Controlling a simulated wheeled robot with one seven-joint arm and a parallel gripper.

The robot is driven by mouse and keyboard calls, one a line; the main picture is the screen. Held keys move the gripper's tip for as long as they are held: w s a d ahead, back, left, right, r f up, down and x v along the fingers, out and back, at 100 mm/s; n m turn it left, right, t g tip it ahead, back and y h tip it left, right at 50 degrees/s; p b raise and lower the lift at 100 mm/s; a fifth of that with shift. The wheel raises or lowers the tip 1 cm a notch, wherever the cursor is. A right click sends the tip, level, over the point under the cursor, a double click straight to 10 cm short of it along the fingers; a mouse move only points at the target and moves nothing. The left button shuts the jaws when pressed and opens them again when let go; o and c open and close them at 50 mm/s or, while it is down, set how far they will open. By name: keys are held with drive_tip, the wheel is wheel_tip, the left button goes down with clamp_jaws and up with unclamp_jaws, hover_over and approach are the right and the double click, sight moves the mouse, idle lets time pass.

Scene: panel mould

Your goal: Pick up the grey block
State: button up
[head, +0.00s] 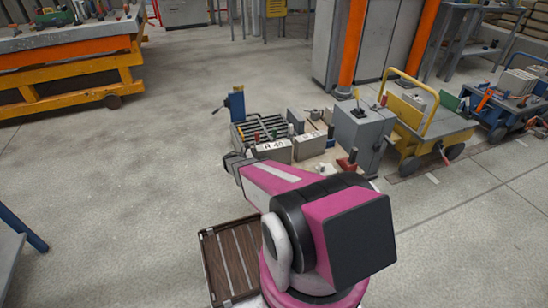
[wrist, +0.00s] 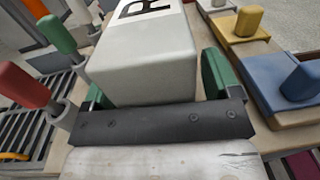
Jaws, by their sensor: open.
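A pale grey block (wrist: 145,70) with a dark letter on its face fills the middle of the wrist view. My gripper (wrist: 155,86) is open, with one green finger on each side of this block; whether either finger touches it I cannot tell. In the head view two pale grey lettered blocks, a left one (head: 272,152) and a right one (head: 309,146), stand side by side beyond my arm. My gripper's end (head: 234,164) is just left of the left block there, with its fingers not clear.
Red and green handled pegs (wrist: 58,34) stand by a dark grille (wrist: 28,125) on the left. Yellow (wrist: 245,24) and blue (wrist: 285,78) knobbed pieces lie on the right. A slatted wooden tray (head: 230,262) lies near my base. Floor at left is clear.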

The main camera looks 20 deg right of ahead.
drive_tip(key=c, duration=1.5)
drive_tip(key=shift+r, duration=0.1)
